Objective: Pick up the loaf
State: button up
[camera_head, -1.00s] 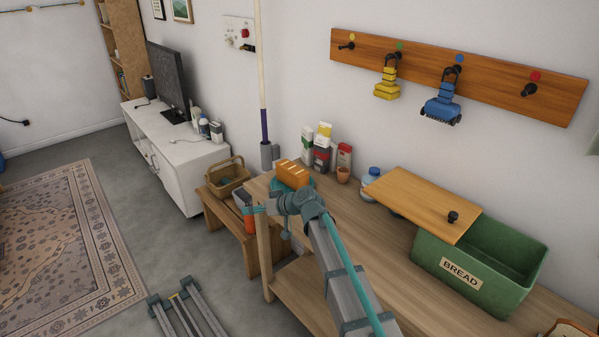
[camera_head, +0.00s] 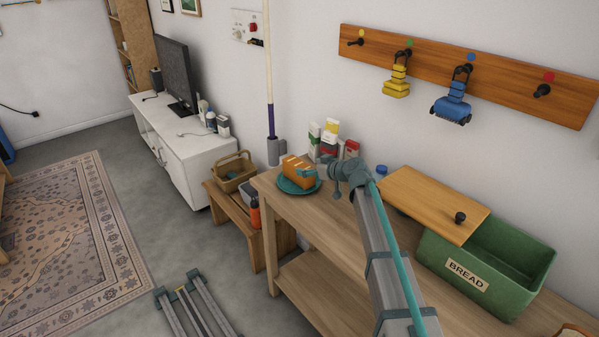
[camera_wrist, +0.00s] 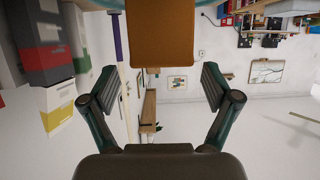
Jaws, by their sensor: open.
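The loaf (camera_head: 295,170) is an orange-brown block lying on a teal plate (camera_head: 297,189) at the left end of the wooden table. My gripper (camera_head: 320,173) is just to the right of the loaf in the head view, and the arm hides part of that side. In the wrist view the loaf (camera_wrist: 160,36) fills the top middle, ahead of and between the spread fingers of my gripper (camera_wrist: 159,75). The fingers are open and empty. I see no contact with the loaf.
Several cartons (camera_head: 331,138) stand behind the loaf by the wall; they also show at the left in the wrist view (camera_wrist: 45,45). A green bread bin (camera_head: 483,275) with a wooden lid (camera_head: 435,203) stands right. A bench (camera_head: 240,222) is left of the table.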

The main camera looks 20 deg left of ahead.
aim_at(303, 167)
jog(key=shift+p+x, duration=1)
jog(key=shift+x, duration=2.15)
jog(key=shift+s, duration=0.15)
jog(key=c, duration=1.4)
